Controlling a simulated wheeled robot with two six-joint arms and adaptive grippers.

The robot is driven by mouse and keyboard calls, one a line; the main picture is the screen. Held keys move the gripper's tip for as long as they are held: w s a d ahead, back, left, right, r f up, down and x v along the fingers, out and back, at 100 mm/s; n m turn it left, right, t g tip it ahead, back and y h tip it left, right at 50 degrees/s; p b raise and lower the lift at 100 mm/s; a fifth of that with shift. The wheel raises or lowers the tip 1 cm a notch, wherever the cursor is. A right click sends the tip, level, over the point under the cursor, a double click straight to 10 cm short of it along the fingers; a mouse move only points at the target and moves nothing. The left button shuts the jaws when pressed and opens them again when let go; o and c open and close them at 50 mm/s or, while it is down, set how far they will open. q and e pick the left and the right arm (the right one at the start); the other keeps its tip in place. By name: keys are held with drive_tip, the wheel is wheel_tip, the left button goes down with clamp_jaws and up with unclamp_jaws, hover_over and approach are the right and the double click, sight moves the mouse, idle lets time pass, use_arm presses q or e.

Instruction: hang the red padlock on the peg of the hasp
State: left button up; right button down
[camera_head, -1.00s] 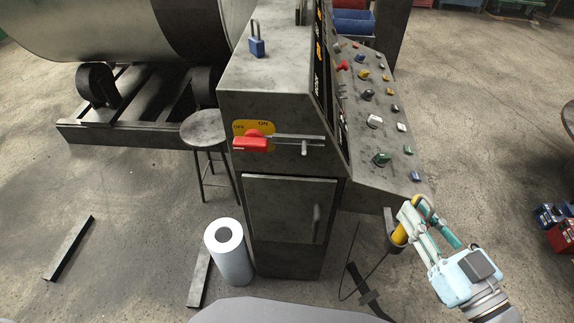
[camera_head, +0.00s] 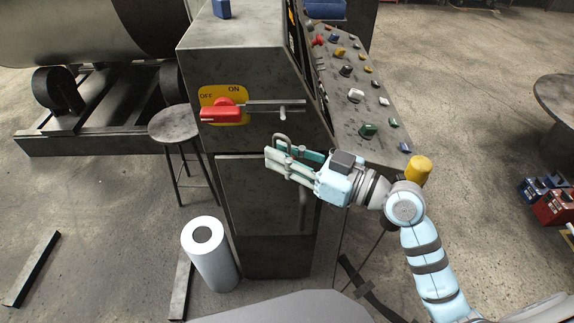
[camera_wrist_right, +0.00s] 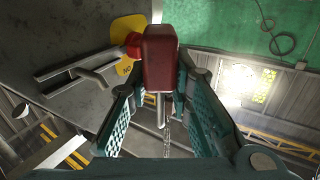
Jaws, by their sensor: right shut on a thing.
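The hasp (camera_head: 262,106) is a grey bar on the cabinet front, beside a red switch handle (camera_head: 222,114) on a yellow OFF/ON plate. Its short peg (camera_head: 283,113) sticks out near the right end. My right gripper (camera_head: 279,157) is just below the peg, shut on the padlock. In the head view only the grey shackle (camera_head: 282,138) shows clearly, and the fingers hide the body. The right wrist view shows the red padlock (camera_wrist_right: 160,58) between the fingertips, with the hasp (camera_wrist_right: 70,72) to its left. Padlock and peg look apart. My left gripper is out of view.
A blue padlock (camera_head: 221,9) stands on the cabinet top. The sloping panel (camera_head: 345,118) with knobs is right of the hasp. A cabinet door (camera_head: 245,205) lies below. A stool (camera_head: 175,123) and a white roll (camera_head: 211,255) stand left.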

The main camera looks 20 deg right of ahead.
drive_tip(key=shift+w+d+r, duration=0.1)
drive_tip(key=shift+w+d, duration=0.15)
drive_tip(key=shift+w, duration=0.3)
drive_tip(key=shift+w+d+f+b, duration=0.35)
drive_tip(key=shift+w+b, duration=0.5)
drive_tip(key=shift+w, duration=0.5)
drive_tip(key=shift+w+d+f+b, duration=0.3)
drive_tip(key=shift+w+b, duration=0.55)
drive_tip(key=shift+w, duration=0.55)
drive_tip(key=shift+w+d+f+b, duration=0.25)
drive_tip(key=shift+w+d+b, duration=0.15)
drive_tip(key=shift+w+b, duration=0.7)
drive_tip(key=shift+w+p, duration=0.2)
drive_tip(key=shift+p, duration=0.1)
drive_tip(key=c, duration=1.4)
unclamp_jaws()
drive_tip(key=shift+o, duration=0.2)
